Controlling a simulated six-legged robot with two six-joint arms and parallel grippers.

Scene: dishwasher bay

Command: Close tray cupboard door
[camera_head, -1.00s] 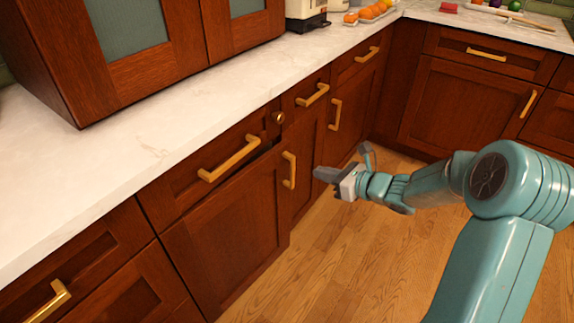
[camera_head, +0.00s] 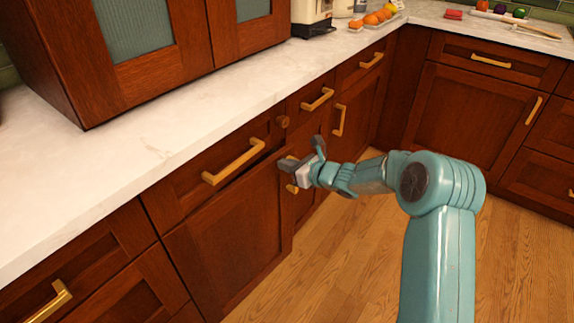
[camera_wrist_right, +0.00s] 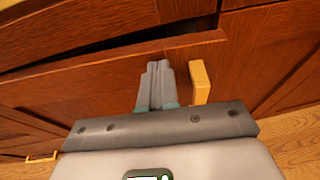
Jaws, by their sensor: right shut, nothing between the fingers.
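The brown wooden cupboard door (camera_head: 230,240) under a drawer stands slightly ajar. A thin dark gap shows along its top edge. Its gold handle (camera_head: 291,187) is at the upper right and partly hidden behind my right gripper (camera_head: 284,165). My right gripper is shut and empty, with its fingertips at the door's upper right corner. In the right wrist view the shut fingers (camera_wrist_right: 156,84) point at the top of the door (camera_wrist_right: 100,75), just left of the handle (camera_wrist_right: 200,82). Contact with the door cannot be told for certain. My left gripper is not in view.
The drawer with a gold handle (camera_head: 233,162) sits above the door. The wooden floor (camera_head: 340,260) is clear.

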